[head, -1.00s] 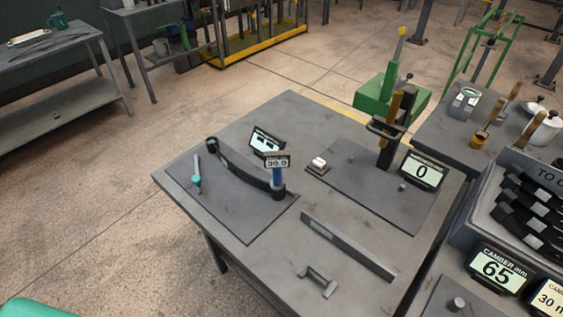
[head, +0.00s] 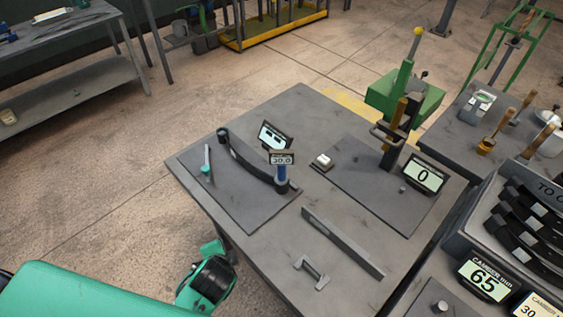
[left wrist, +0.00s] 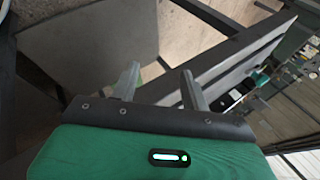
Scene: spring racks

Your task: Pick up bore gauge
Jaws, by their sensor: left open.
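The bore gauge (head: 282,172), with a blue handle and a small display reading 30.0, stands upright at the near eye of a dark curved leaf spring (head: 250,162) on the table's left plate. Its lower end is hidden at the eye. My left arm comes in at the lower left of the head view, beside the table's near left edge and well short of the gauge. My left gripper (left wrist: 159,82) is open and empty in the left wrist view, close to a long dark edge. The gauge cannot be made out there. My right gripper is not in view.
A teal-handled tool (head: 206,163) lies left of the spring, and a display (head: 274,135) stands behind it. A flat bar (head: 342,242) and a small bracket (head: 311,271) lie at the table's front. A green press (head: 404,95) and a rack of springs (head: 525,225) stand right.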

